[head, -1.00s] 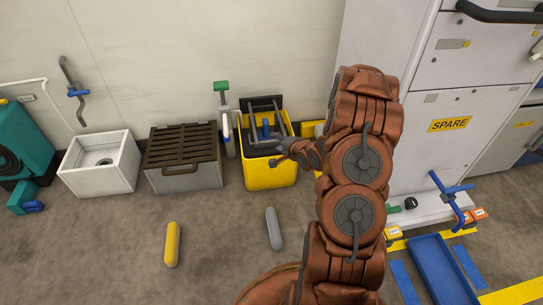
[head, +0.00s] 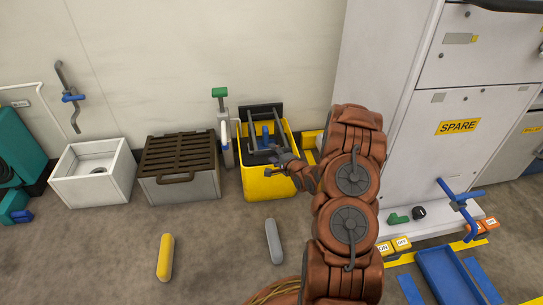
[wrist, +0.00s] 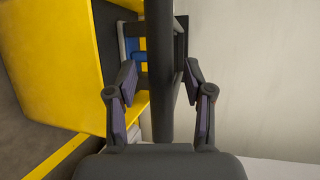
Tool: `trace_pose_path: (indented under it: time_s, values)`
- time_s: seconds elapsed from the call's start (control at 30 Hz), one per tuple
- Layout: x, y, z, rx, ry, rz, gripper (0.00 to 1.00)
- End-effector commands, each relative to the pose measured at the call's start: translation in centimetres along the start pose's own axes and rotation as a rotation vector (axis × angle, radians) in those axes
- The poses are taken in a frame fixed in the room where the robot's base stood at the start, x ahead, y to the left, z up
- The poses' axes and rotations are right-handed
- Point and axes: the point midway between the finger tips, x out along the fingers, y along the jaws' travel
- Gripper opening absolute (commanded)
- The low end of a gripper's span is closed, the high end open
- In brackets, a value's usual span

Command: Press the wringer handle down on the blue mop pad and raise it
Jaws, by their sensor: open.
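The yellow bucket (head: 266,188) stands against the wall with a dark wringer frame on top. The blue mop pad (head: 265,135) sits inside the wringer, between its grey side bars; a bit of blue also shows in the wrist view (wrist: 137,55). The wringer handle, a dark bar (wrist: 160,40), runs up the middle of the wrist view. My gripper (head: 268,165) is at the bucket's front rim. In the wrist view its open fingers (wrist: 160,82) stand on either side of the bar, with gaps showing. Contact behind the bar cannot be seen.
A slatted dark-topped box (head: 180,160) and a white basin (head: 93,172) stand left of the bucket. A post with a green top (head: 219,93) is close beside it. The SPARE cabinet (head: 400,150) is at right. Yellow (head: 165,258) and grey (head: 274,241) pads lie on the floor.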

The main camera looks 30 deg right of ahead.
Motion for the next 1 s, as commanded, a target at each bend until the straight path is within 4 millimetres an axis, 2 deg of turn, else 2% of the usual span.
trace_pose_path:
  time_s: [0.17, 0.47, 0.9, 1.0]
  values:
    - [1.18, 0.06, 0.04, 0.002, 0.000, -0.001, 0.52]
    - [1.32, -0.03, 0.05, 0.002, 0.000, 0.000, 0.52]
    - [1.30, -0.03, 0.03, 0.001, 0.001, 0.000, 0.06]
    - [1.30, -0.01, 0.02, 0.002, 0.001, 0.000, 0.00]
